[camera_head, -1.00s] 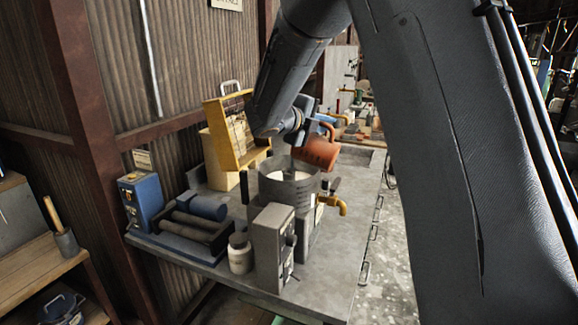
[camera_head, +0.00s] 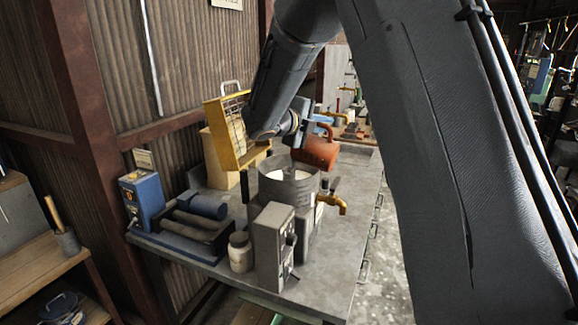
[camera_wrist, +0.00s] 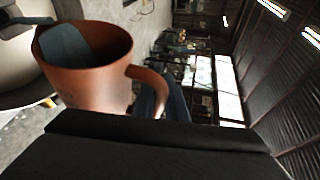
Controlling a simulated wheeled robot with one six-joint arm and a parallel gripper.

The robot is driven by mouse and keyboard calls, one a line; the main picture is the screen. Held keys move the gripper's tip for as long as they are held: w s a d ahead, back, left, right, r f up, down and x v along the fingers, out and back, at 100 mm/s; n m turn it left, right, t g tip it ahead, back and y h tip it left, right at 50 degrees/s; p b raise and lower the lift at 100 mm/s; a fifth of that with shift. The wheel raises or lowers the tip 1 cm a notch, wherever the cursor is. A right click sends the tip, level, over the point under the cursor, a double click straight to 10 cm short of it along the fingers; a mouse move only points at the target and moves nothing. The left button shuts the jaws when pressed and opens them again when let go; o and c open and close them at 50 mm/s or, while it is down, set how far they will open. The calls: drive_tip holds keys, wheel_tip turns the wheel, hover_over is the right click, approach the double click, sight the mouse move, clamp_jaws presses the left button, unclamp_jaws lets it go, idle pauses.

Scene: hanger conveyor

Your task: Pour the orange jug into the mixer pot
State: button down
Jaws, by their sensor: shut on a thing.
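My gripper (camera_head: 322,128) is shut on the jug's handle, partly hidden behind my arm. The pot (camera_wrist: 25,85) lies at the left edge there, with a pale interior. The pot is grey and upright on the bench.
A yellow frame (camera_head: 229,135) stands close behind and left of the pot. A grey control box (camera_head: 272,240) and a white jar (camera_head: 240,253) stand in front. The bench's right side (camera_head: 345,240) is clear.

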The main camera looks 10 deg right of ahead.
drive_tip(key=shift+w+a+f+n+p, duration=0.1)
drive_tip(key=shift+w+a+n+p, duration=0.2)
drive_tip(key=shift+a+p, duration=0.1)
idle(0.7)
drive_tip(key=shift+w+a+f+n+h+p, duration=0.2)
drive_tip(key=shift+w+a+n+h+p, duration=0.1)
drive_tip(key=shift+h+p, duration=0.1)
idle(0.6)
drive_tip(key=shift+a, duration=0.15)
drive_tip(key=shift+w+a+n, duration=0.35)
drive_tip(key=shift+n, duration=0.15)
drive_tip(key=shift+h, duration=0.3)
drive_tip(key=s+d+m+y, duration=0.1)
drive_tip(key=s+d+r+m+y, duration=0.1)
drive_tip(key=d+m, duration=0.1)
drive_tip(key=shift+s+d+r, duration=0.1)
drive_tip(key=shift+s+d, duration=0.2)
drive_tip(key=shift+s, duration=0.05)
drive_tip(key=shift+m+y, duration=0.3)
